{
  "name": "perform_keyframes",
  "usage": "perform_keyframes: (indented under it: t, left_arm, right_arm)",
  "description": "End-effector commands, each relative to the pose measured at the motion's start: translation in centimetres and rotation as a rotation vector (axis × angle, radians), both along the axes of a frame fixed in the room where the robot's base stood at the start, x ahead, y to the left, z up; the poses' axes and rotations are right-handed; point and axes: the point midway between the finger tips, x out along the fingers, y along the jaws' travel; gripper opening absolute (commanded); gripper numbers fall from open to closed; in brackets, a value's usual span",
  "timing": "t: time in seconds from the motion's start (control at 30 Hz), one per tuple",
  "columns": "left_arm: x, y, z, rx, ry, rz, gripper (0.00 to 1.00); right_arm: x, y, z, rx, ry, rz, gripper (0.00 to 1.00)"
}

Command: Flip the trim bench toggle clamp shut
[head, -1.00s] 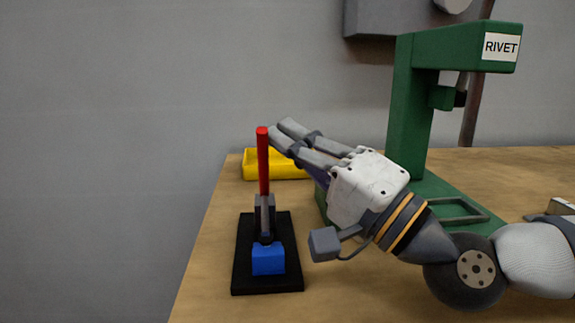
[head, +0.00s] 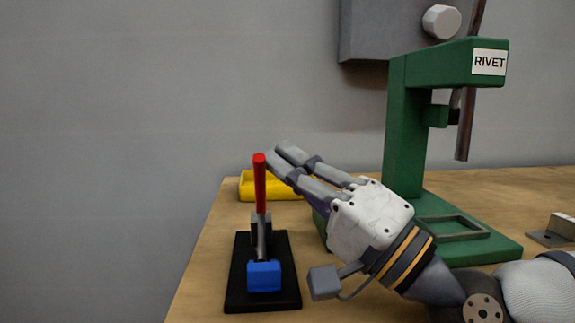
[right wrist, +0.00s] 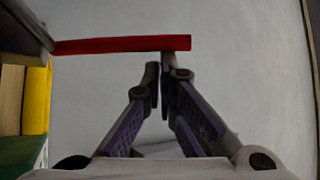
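The toggle clamp stands on a black base plate (head: 287,288) near the left end of the bench. Its red handle (head: 259,185) points nearly straight up from a grey pivot, with a blue block (head: 264,276) in front. My right gripper (head: 276,152) is just right of the handle's top, fingers pointing up and left. In the right wrist view the fingertips (right wrist: 160,70) are almost together with nothing clearly between them. The red handle (right wrist: 120,45) crosses just beyond them there; whether they touch it I cannot tell. My left gripper is out of view.
A yellow bin (head: 250,187) sits behind the clamp. A green rivet press (head: 407,140) stands behind and right of my gripper. A grey metal bracket (head: 556,230) lies at the right. The wooden bench (head: 205,270) ends just left of the clamp.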

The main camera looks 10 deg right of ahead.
Motion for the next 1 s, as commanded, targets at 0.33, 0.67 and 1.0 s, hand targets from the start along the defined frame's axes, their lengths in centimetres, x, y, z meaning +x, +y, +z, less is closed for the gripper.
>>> perform_keyframes:
  t: [0.33,0.67,1.0]
  left_arm:
    - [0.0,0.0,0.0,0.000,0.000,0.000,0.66]
    - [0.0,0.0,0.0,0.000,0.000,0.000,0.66]
    - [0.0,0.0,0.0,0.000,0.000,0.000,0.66]
  right_arm:
    - [-0.1,0.0,4.0,0.000,-0.005,0.001,0.00]
    - [0.0,0.0,9.5,-0.001,-0.002,0.000,0.00]
    - [0.0,0.0,10.0,0.000,0.000,0.000,0.00]
